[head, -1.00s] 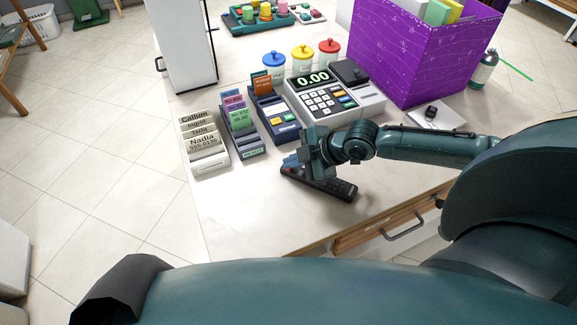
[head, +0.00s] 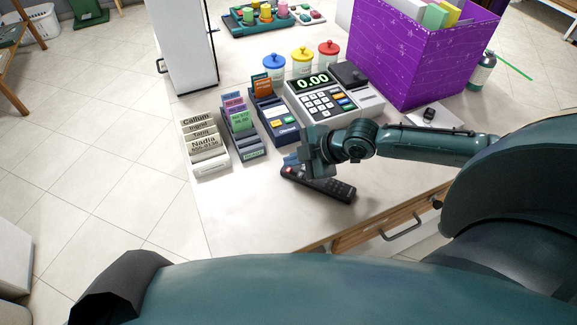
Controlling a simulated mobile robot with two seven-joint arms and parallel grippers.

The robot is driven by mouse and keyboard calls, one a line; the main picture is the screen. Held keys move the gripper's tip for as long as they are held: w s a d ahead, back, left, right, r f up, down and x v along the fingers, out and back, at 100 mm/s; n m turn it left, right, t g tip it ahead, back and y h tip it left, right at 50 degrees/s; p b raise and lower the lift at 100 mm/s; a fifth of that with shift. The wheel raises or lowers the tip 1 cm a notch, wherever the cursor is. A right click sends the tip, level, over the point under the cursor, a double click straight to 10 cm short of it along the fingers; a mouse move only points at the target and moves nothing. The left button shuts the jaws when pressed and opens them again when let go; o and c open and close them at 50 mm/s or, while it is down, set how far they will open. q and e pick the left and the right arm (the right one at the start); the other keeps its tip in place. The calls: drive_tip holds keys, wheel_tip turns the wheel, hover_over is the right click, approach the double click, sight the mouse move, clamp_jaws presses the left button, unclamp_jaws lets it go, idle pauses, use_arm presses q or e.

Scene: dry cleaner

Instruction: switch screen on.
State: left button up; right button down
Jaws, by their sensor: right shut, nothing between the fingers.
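A black remote control (head: 325,187) with small buttons and a red one near its far left end lies on the pale counter (head: 240,215). My right gripper (head: 292,161) is shut and empty, just above and behind the far left end of the remote. Whether a fingertip touches the remote cannot be told. No screen that is clearly a display panel shows, apart from the cash register's small lit readout (head: 312,82). My left gripper is not in view.
Behind the gripper stand the cash register (head: 325,103), a card terminal (head: 272,115), ticket holders (head: 240,132) and name cards (head: 205,145). A purple box (head: 415,55) is at the back right. A drawer handle (head: 402,231) sits below the counter's front edge. The counter left of the remote is clear.

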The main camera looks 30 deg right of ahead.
drive_tip(key=shift+r, duration=0.1)
wheel_tip(320, 180, up, 5)
drive_tip(key=p, duration=0.5)
idle(0.7)
